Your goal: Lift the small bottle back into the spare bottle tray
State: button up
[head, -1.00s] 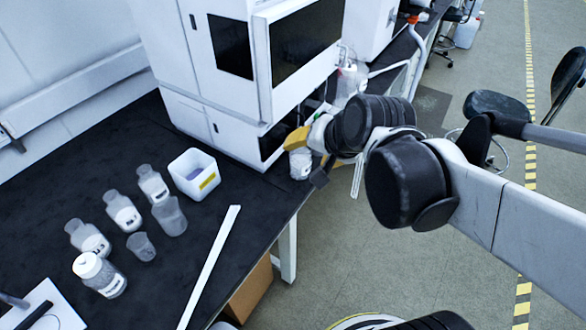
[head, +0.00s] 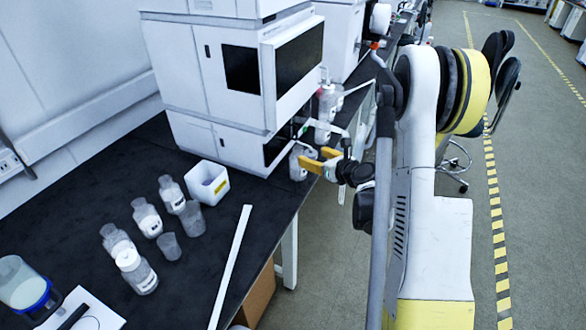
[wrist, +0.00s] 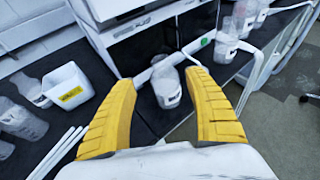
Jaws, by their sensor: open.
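A small clear bottle with a white label (head: 298,163) stands upright near the bench's right edge, at the foot of the white instrument stack. In the wrist view the bottle (wrist: 166,86) shows between and beyond my yellow fingertips, with gaps on both sides. My gripper (head: 314,158) is open and empty, just right of the bottle in the head view; its fingers also frame the wrist view (wrist: 160,80). A white open-topped tub with a yellow label (head: 222,188) stands left of the stack. I cannot tell whether this is the spare bottle tray.
The instrument stack (head: 190,85) rises behind the bottle. Several bottles and beakers, including a white-capped bottle (head: 138,275), stand at the left. A long white strip (head: 232,262) lies on the black bench. Another clear bottle (head: 326,105) stands farther back.

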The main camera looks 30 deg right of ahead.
aim_at(300, 149)
jog(key=b+x, duration=0.1)
jog(key=x, duration=0.4)
jog(key=shift+w+f, duration=0.1)
jog(key=shift+f, duration=0.05)
jog(key=b+x, duration=0.2)
jog(key=x, duration=0.3)
jog(key=shift+w+d+b, duration=0.15)
jog(key=shift+w+b, duration=0.15)
jog(key=shift+b, duration=0.1)
grip_shut()
